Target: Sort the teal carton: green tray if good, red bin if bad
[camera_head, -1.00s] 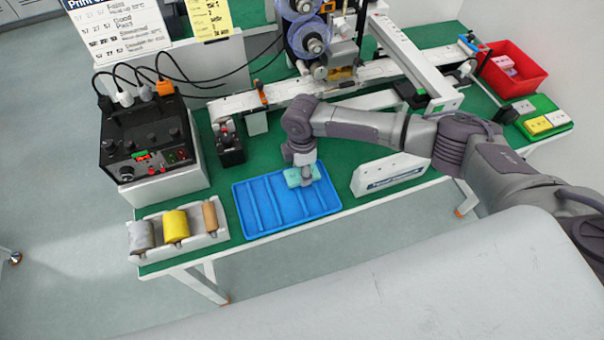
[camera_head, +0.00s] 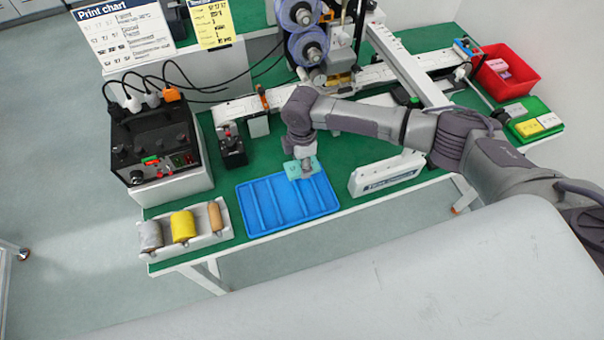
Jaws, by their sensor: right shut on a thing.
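The teal carton (camera_head: 291,171) is in the jaws of my right gripper (camera_head: 306,172), which is shut on it from above. The carton is over the far right edge of the blue tray (camera_head: 287,206) and looks raised off it. The gripper hides part of its top, and I cannot read any print on it. The green tray (camera_head: 541,106) is at the far right and bears a yellow carton, a white one and a green one. The red bin (camera_head: 517,91) stands behind it with pink and purple cartons inside. My left gripper is not in view.
A conveyor (camera_head: 350,86) and a printer with blue reels (camera_head: 303,45) stand behind my arm. A white sign block (camera_head: 387,174) is right of the blue tray. A black control box (camera_head: 155,145) and a holder with rollers (camera_head: 183,228) are at the left. The blue tray is empty.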

